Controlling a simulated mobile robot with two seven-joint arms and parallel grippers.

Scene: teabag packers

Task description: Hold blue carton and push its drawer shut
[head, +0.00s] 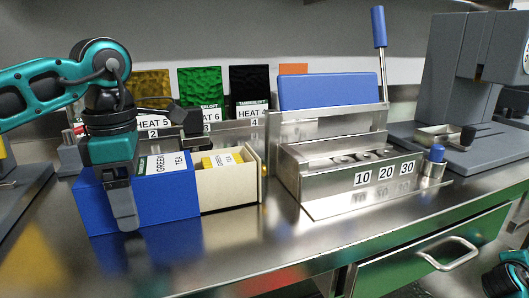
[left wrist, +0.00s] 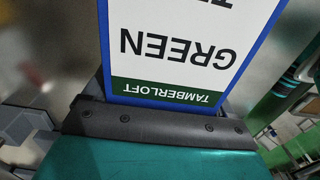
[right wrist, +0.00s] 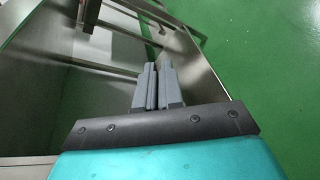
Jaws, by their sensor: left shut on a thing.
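The blue carton (head: 172,200) lies on the steel bench in the head view, with a white and green GREEN TEA label on top. Its cream drawer (head: 228,188) sticks out of the right end, showing yellow teabag packets (head: 221,162) inside. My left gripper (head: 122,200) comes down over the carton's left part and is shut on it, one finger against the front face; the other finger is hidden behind. The left wrist view shows the carton's label (left wrist: 180,50) close up.
A steel dispenser (head: 345,183) marked 10 20 30 stands just right of the drawer. A grey machine (head: 470,80) stands at the right. Bare bench lies in front of the carton. A green drawer (head: 430,262) is under the bench.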

